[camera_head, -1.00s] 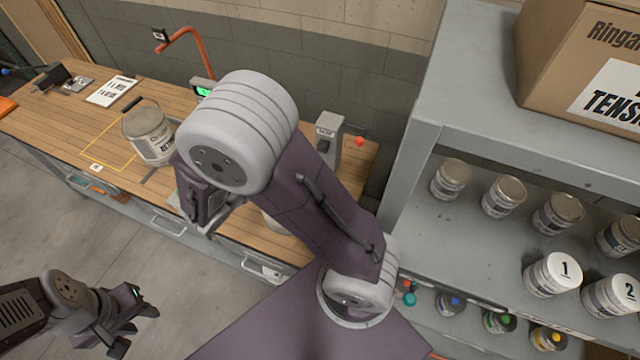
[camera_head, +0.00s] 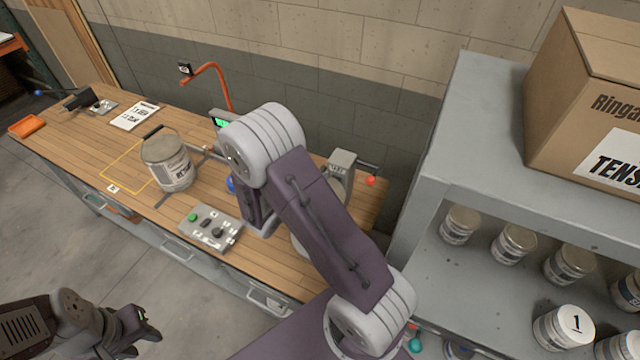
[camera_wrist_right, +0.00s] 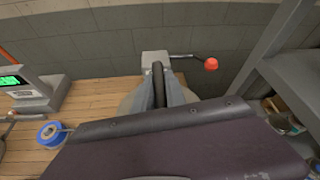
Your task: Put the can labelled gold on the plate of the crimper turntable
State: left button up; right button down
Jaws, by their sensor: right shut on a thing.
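My right gripper (camera_head: 262,222) shows only in part under its wrist in the head view. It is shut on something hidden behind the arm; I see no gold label. The crimper (camera_head: 342,165), a grey post with a red-knobbed lever, stands just beyond it. It is straight ahead in the right wrist view (camera_wrist_right: 155,65), over my dark gripper housing. A pale rounded edge (camera_head: 298,243), perhaps the turntable plate, is mostly covered by my arm. My left gripper (camera_head: 140,332) is open and empty at the lower left, away from the bench.
A large can (camera_head: 172,172) stands on the wooden bench (camera_head: 215,262) beside a yellow outline. A button box (camera_head: 212,230), blue roll (camera_wrist_right: 50,134) and green-lit display (camera_head: 222,121) are near the right arm. Grey shelving (camera_head: 440,165) with several cans stands on the right.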

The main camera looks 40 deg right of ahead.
jog(key=shift+x, duration=0.8)
notch_tip(320, 180, down, 3)
jog(key=shift+s+a+f+p, duration=0.1)
jog(key=shift+f+p, duration=0.05)
jog(key=shift+p, duration=0.6)
jog(key=shift+f, duration=0.6)
jog(key=c, duration=1.4)
grip_release()
jog(key=shift+o, duration=0.2)
